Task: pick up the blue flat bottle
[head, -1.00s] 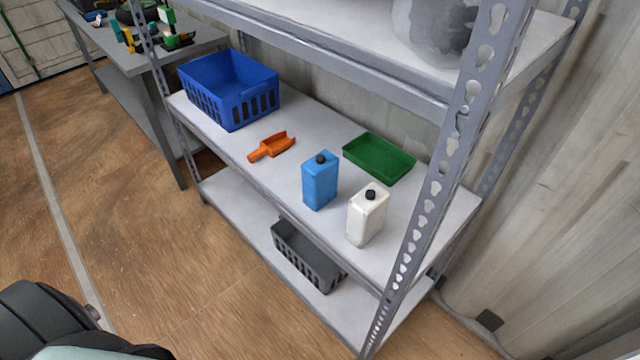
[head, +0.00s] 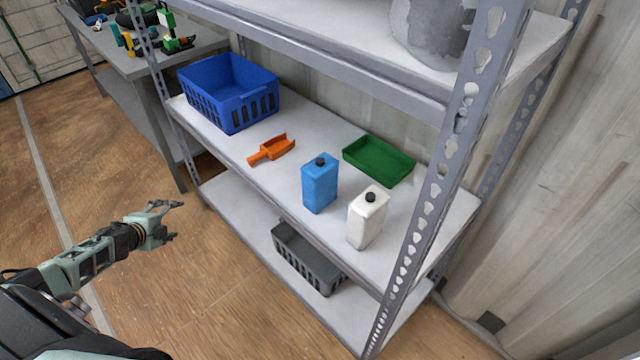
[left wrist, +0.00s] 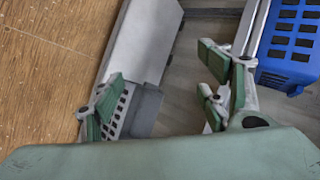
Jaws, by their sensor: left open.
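The blue flat bottle (head: 320,184) stands upright on the middle shelf, with a black cap. A white flat bottle (head: 367,217) stands to its right, nearer the front corner post. My left gripper (head: 178,221) is open and empty, out in front of the shelf and well to the left of the blue bottle. In the left wrist view its spread fingers (left wrist: 160,98) show with nothing between them. The blue bottle is not seen in the left wrist view. My right gripper is not in view.
On the middle shelf (head: 227,146) are a blue basket (head: 236,108), an orange scoop (head: 271,150) and a green tray (head: 379,161). A grey basket (head: 300,258) sits on the lower shelf. A perforated post (head: 440,180) stands right of the bottles. The upper shelf overhangs behind them.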

